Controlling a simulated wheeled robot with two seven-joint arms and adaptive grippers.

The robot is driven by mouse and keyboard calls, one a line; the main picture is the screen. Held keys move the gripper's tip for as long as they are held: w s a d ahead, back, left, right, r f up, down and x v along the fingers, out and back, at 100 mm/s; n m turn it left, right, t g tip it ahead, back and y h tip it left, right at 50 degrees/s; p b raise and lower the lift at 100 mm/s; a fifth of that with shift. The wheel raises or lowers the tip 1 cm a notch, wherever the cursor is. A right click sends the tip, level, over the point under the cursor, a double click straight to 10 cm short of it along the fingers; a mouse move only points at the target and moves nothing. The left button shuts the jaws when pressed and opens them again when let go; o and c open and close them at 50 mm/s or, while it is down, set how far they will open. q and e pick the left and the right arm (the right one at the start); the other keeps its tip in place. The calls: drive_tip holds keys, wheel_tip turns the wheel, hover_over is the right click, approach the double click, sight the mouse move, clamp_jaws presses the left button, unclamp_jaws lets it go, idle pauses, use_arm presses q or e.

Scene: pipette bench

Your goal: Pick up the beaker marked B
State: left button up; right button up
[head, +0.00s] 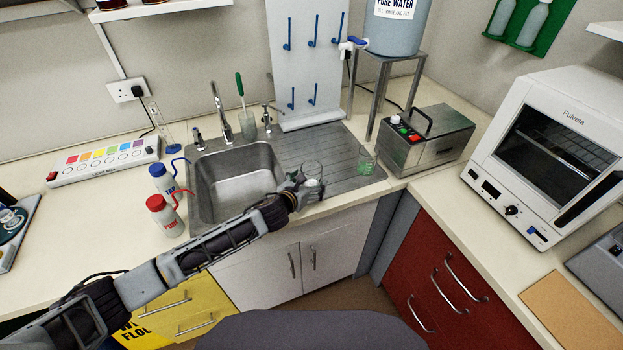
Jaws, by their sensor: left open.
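My left gripper (299,187) reaches in over the front edge of the sink's drainer. It is open, and its fingers are beside a clear glass beaker (313,170) or around its lower part; I cannot tell which. The fingers partly hide this beaker. A second clear glass beaker (367,159) with green marks stands at the right end of the drainer, apart from the gripper. No letter B is legible on either beaker. My right gripper is out of view.
The steel sink basin (240,180) lies left of the gripper. A glass (248,125) holding a green-handled brush stands behind it. Two wash bottles (165,215) stand left of the sink. A metal heater box (427,138) and a water-tank stand (375,95) are at the right.

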use_arm(q)
drive_tip(key=shift+x, duration=1.15)
drive_tip(key=c, duration=1.2)
drive_tip(key=shift+r, duration=0.3)
drive_tip(key=shift+r, duration=4.65)
drive_tip(key=shift+r, duration=0.1)
